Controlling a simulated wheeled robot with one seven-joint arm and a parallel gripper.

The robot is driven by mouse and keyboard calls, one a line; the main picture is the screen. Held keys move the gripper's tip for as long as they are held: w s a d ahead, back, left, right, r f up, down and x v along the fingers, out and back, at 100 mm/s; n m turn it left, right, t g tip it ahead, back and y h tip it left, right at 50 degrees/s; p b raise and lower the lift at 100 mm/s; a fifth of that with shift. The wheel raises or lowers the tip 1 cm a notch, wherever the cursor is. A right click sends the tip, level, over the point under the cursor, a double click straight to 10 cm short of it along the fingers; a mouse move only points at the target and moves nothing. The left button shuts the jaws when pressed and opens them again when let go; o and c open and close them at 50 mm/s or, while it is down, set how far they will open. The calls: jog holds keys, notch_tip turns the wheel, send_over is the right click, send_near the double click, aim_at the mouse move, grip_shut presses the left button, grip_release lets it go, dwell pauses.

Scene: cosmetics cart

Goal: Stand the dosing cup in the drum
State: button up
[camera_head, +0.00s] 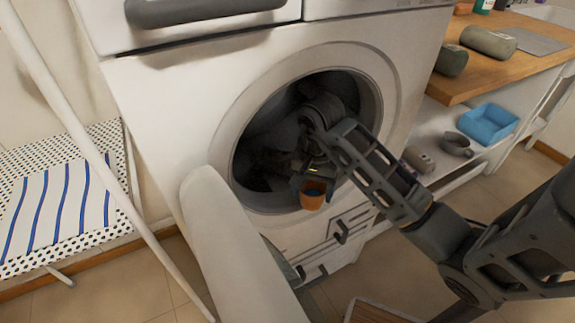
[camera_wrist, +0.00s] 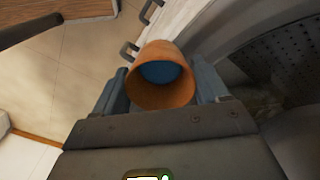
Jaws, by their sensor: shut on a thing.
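The dosing cup (camera_head: 312,197) is a small orange cup with a blue inside. My gripper (camera_head: 308,184) is shut on it, with a finger on each side. In the wrist view the cup (camera_wrist: 163,78) sits between the two fingers of my gripper (camera_wrist: 163,92), its open mouth facing the camera. The drum (camera_head: 268,158) is the dark round opening of the white washing machine. My gripper holds the cup at the lower front rim of the opening. The drum's perforated wall (camera_wrist: 270,60) shows at the right of the wrist view. The drum's floor is mostly hidden in shadow.
The washing machine's door (camera_head: 235,245) hangs open at the lower left of the opening. A wooden counter (camera_head: 480,75) with rolled grey-green items stands at the right, above a shelf with a blue tray (camera_head: 488,122). A striped cloth (camera_head: 60,210) lies on a rack at the left.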

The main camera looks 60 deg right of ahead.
jog(key=shift+w+d+f, duration=0.1)
jog(key=shift+w+d, duration=0.35)
jog(key=shift+w, duration=0.2)
jog(key=shift+w+d, duration=0.45)
jog(key=shift+w, duration=0.15)
jog(key=shift+w+d+p, duration=0.35)
jog(key=shift+w+d, duration=0.3)
jog(key=shift+w, duration=0.2)
jog(key=shift+w+d+p, duration=0.35)
jog(key=shift+w+d, duration=0.25)
jog(key=shift+w, duration=0.2)
jog(key=shift+w+d+p, duration=0.2)
jog(key=shift+w+d, duration=0.55)
jog(key=shift+w, duration=0.2)
jog(key=shift+w+d+p, duration=0.15)
jog(key=shift+w+d, duration=0.55)
jog(key=shift+w, duration=0.25)
jog(key=shift+f, duration=1.75)
jog(key=o, duration=0.9)
jog(key=shift+r, duration=3.8)
